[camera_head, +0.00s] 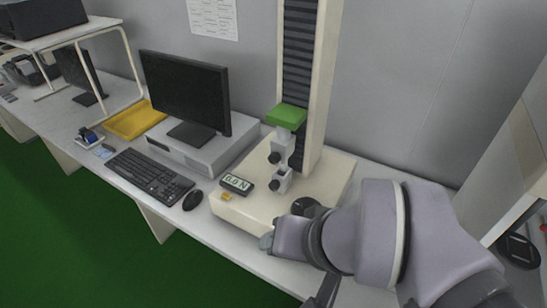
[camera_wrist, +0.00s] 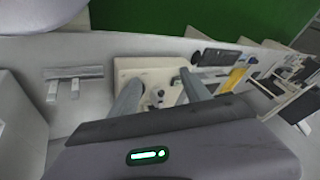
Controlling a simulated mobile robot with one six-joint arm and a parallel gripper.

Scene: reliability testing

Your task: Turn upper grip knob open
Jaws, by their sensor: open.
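The upper grip (camera_head: 283,143) hangs under a green block (camera_head: 287,117) on the tester's column. Its round black upper knob (camera_head: 274,157) faces left in the head view. The lower grip (camera_head: 283,180), with a similar black lower knob (camera_head: 274,185), stands below it, with a gap between. My gripper (camera_wrist: 160,77) is open and empty, its two grey fingers apart. In the wrist view the tester's base (camera_wrist: 128,70) and small dark knob-like parts show between and beyond the fingers. I cannot tell there which knob is which. In the head view my arm fills the lower right and my fingers are not clear.
A display reading 0.0 N (camera_head: 237,183) sits at the base's front left. A mouse (camera_head: 192,200), keyboard (camera_head: 150,176), monitor (camera_head: 188,92) and yellow tray (camera_head: 134,120) lie further left. The tall column (camera_head: 325,80) stands behind the grips.

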